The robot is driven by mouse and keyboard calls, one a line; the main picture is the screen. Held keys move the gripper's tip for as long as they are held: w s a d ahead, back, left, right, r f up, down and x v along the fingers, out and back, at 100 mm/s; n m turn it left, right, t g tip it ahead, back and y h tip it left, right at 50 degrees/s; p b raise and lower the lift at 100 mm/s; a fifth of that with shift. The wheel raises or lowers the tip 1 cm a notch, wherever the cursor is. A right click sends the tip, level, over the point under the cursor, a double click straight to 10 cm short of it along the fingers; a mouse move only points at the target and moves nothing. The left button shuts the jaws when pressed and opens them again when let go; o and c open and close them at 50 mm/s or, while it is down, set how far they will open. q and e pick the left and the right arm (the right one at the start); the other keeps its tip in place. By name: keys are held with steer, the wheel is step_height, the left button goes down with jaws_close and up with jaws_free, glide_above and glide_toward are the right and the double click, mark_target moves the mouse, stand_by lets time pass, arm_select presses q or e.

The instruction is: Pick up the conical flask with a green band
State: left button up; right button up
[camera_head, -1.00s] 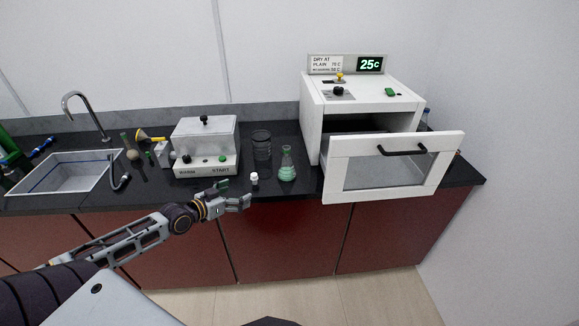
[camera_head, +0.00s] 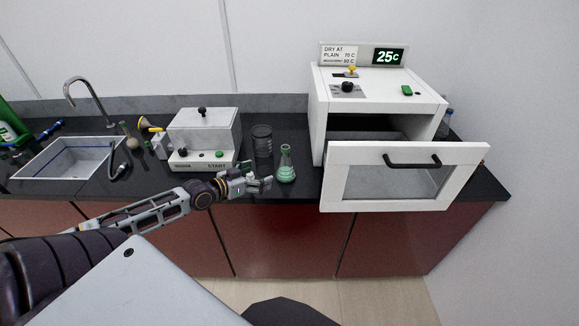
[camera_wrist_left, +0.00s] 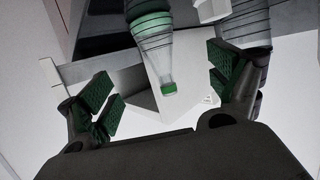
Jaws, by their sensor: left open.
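The conical flask (camera_head: 286,172) is clear glass with green around its lower body. It stands upright on the dark counter near the front edge, left of the oven. My left gripper (camera_head: 262,183) is open and empty, just left of the flask at about the height of its lower body. In the left wrist view the flask (camera_wrist_left: 156,50) appears upside down between the open green-padded fingers (camera_wrist_left: 163,80), with a green ring at its mouth. I see no finger closed on it. My right gripper is not in view.
A glass beaker (camera_head: 262,141) stands behind my left gripper. A white machine (camera_head: 203,140) with a clear cover is to its left, then a sink (camera_head: 66,158). The white oven's (camera_head: 378,90) open drawer (camera_head: 405,198) juts past the counter's front, right of the flask.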

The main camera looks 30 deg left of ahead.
mark_target(279, 167)
arm_select(q)
steer(key=shift+s+r, duration=0.1)
steer(key=shift+s, duration=0.1)
steer(key=shift+w, duration=0.1)
steer(key=shift+w+f, duration=0.2)
steer(key=shift+w, duration=0.25)
steer(key=shift+w+d, duration=0.1)
steer(key=shift+w, duration=0.1)
steer(key=shift+x, duration=3.65)
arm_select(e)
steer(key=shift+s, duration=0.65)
arm_select(q)
steer(key=shift+d, duration=0.1)
steer(key=shift+w, duration=0.1)
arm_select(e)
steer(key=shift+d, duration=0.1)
